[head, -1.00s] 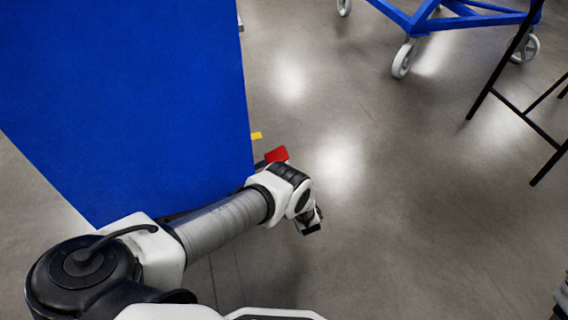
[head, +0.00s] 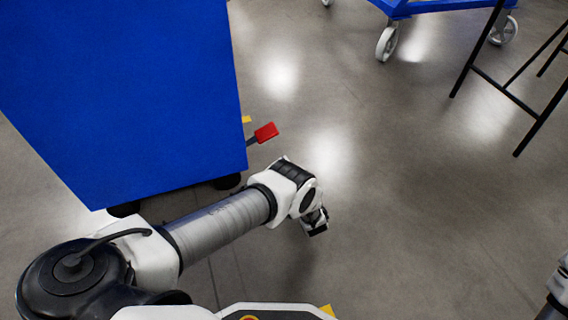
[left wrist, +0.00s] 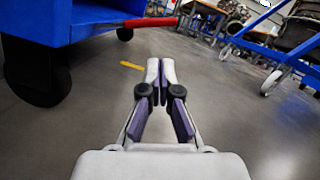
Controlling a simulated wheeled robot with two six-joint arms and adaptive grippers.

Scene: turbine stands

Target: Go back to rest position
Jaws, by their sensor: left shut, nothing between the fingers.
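My left gripper shows at the end of my left arm in the head view (head: 317,226), low over the grey floor and right of the blue cabinet. In the left wrist view my left gripper (left wrist: 160,64) has its fingertips together with nothing between them. Part of my right arm shows at the lower right edge of the head view; its gripper is out of frame.
The blue cabinet (head: 120,90) on dark casters stands close to my left arm. Its red-tipped pedal (head: 265,132) sticks out near my wrist. A blue wheeled frame (head: 430,6) and a black-legged stand (head: 497,88) are at the upper right. Open floor (head: 400,190) lies between.

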